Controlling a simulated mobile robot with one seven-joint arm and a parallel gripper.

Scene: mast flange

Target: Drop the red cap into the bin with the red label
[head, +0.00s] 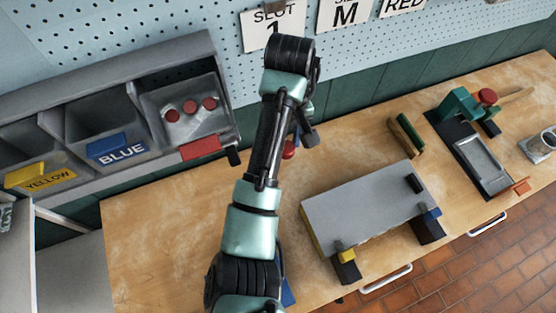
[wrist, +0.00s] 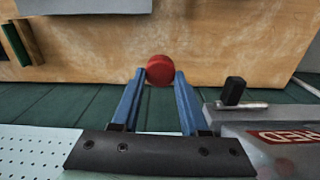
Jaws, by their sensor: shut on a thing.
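My gripper (wrist: 160,76) has two blue fingers shut on a red cap (wrist: 160,68), held at the fingertips above the bench edge. In the head view the cap (head: 289,151) shows only partly beside my arm, which hides most of the gripper. The bin with the red label (head: 226,120) stands at the upper left, to the left of the gripper. Its red label (head: 201,147) is on the front, and three red caps lie inside. In the wrist view this label (wrist: 290,135) appears upside down at the right, with the gripper beside the bin.
The blue-labelled bin (head: 75,122) and yellow-labelled bin (head: 14,150) stand left of the red one. A dark latch (wrist: 234,91) sticks out at the red bin's corner. A grey plate on supports (head: 360,205) and a green clamp device (head: 458,108) occupy the bench.

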